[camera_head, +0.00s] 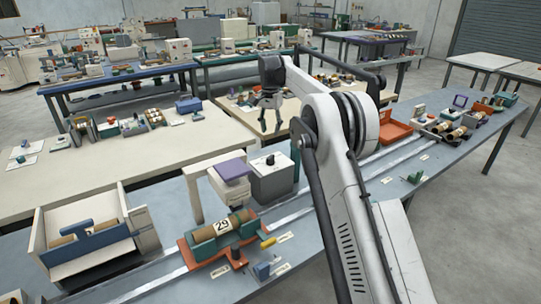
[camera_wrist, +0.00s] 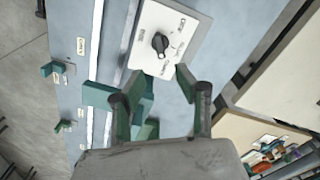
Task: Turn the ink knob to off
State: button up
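The labels and the knob's setting are too small to read surely. My gripper (camera_head: 270,125) hangs fingers down above and beyond the box in the head view. In the wrist view my gripper (camera_wrist: 158,75) has its fingers apart with nothing between the tips. The knob appears ahead of the fingertips, not touched.
A purple-topped device (camera_head: 232,171) stands left of the box. A green and orange unit with a roll marked 29 (camera_head: 222,227) is in front. An orange tray (camera_head: 394,128) lies to the right. Rails (camera_head: 290,218) run along the bench.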

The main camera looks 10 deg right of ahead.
aim_at(270, 156)
notch_tip(270, 156, down, 12)
jog(key=shift+f+p, duration=0.15)
jog(key=shift+p, duration=0.45)
grip_shut()
